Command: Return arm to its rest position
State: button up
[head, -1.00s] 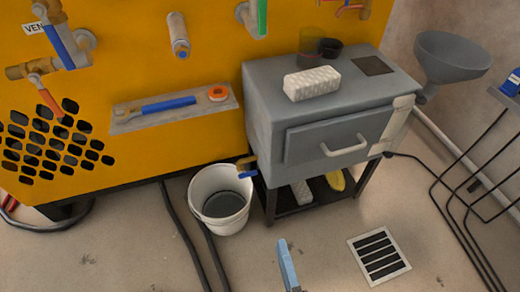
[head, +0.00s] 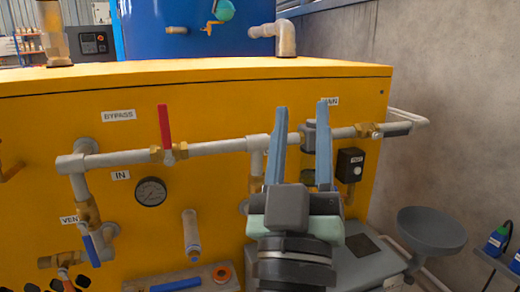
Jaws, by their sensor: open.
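My gripper (head: 301,145) is in the middle right of the head view, its two blue-grey fingers pointing up and spread apart. Nothing is held between them. It stands in front of the yellow panel (head: 230,220), and its fingers overlap the grey pipe (head: 223,146) in the picture. I cannot tell the distance between the fingers and the pipe. The gripper body hides part of the panel and of the grey cabinet (head: 370,268) below.
The pipe carries a red-handled valve (head: 165,125). A pressure gauge (head: 150,192) and a blue-handled vent valve (head: 91,248) are at left. A grey funnel (head: 431,229) is at lower right. A blue tank (head: 200,35) stands behind. A grey wall (head: 450,120) bounds the right.

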jog(key=s+a+r+m+t+y+p, duration=0.1)
jog(key=s+a+r+y+p, duration=0.1)
jog(key=s+r, duration=0.5)
jog(key=s+a+r+t+y+p, duration=0.1)
jog(key=s+a+r+y+p, duration=0.15)
jog(key=r, duration=0.75)
notch_tip(320, 180, up, 37)
jog(key=p, duration=3.6)
jog(key=shift+w+f+p, duration=0.15)
jog(key=shift+w+p, duration=0.15)
jog(key=shift+w, duration=0.05)
jog(key=shift+h, duration=0.25)
